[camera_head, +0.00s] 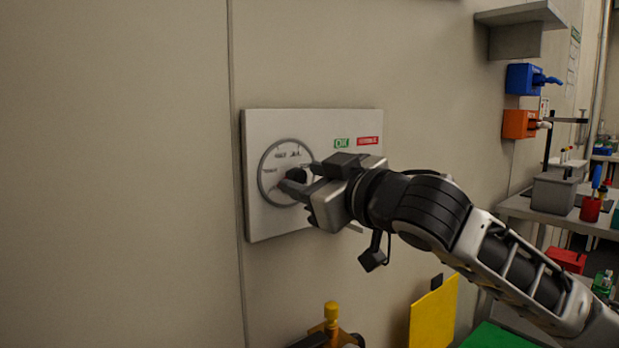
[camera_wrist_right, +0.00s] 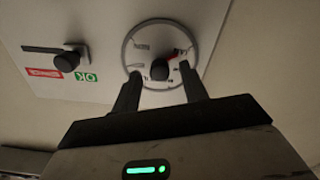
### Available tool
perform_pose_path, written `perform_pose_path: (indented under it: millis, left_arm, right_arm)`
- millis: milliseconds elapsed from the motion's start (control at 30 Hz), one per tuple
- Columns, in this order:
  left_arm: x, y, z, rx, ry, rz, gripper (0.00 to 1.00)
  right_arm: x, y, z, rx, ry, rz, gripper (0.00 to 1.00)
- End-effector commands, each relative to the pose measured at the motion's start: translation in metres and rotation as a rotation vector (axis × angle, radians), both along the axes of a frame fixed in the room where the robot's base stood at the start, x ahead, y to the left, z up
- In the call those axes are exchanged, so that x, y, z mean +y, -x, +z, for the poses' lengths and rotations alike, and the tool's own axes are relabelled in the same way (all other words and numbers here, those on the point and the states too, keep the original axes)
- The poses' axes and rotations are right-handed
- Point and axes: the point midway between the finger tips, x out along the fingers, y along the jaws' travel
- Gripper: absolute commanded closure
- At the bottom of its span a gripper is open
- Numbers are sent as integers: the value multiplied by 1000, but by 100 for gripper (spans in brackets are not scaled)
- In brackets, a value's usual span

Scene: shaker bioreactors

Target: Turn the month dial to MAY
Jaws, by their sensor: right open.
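The month dial (camera_head: 268,170) is a round disc with a grey rim on a pale wall panel (camera_head: 262,226). It also shows in the right wrist view (camera_wrist_right: 145,35), with a dark centre knob (camera_wrist_right: 159,70) and a red pointer (camera_wrist_right: 176,54). The printed month labels are too small to read surely. My right gripper (camera_head: 292,181) is at the dial, its fingers pointing at the knob. In the wrist view the fingers (camera_wrist_right: 160,80) are apart, one on each side of the knob; contact is not clear. The gripper hides part of the dial in the head view. My left gripper is not seen.
The panel also bears a green OK label (camera_head: 341,143), a red label (camera_head: 367,140) and a black lever handle (camera_wrist_right: 66,60). A yellow-and-black object (camera_head: 331,325) and a yellow sheet (camera_head: 433,313) are below. Blue (camera_head: 523,79) and orange (camera_head: 519,124) boxes hang right.

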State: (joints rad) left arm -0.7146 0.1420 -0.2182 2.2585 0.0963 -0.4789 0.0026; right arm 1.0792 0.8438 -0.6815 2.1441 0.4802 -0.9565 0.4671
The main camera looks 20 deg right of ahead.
Motion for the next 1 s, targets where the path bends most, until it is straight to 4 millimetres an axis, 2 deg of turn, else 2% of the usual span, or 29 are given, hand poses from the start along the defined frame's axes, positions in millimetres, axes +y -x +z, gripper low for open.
perform_pose_path:
  millis: [133, 300, 667, 1000]
  left_arm:
    - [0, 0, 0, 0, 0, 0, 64]
    - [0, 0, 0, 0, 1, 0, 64]
    - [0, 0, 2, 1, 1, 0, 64]
    - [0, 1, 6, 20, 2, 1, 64]
  right_arm:
    - [0, 0, 0, 0, 0, 0, 56]
    - [0, 0, 0, 0, -1, 0, 100]
    - [0, 1, 1, 15, -39, 2, 100]
    - [0, 1, 2, 93, -251, 2, 100]
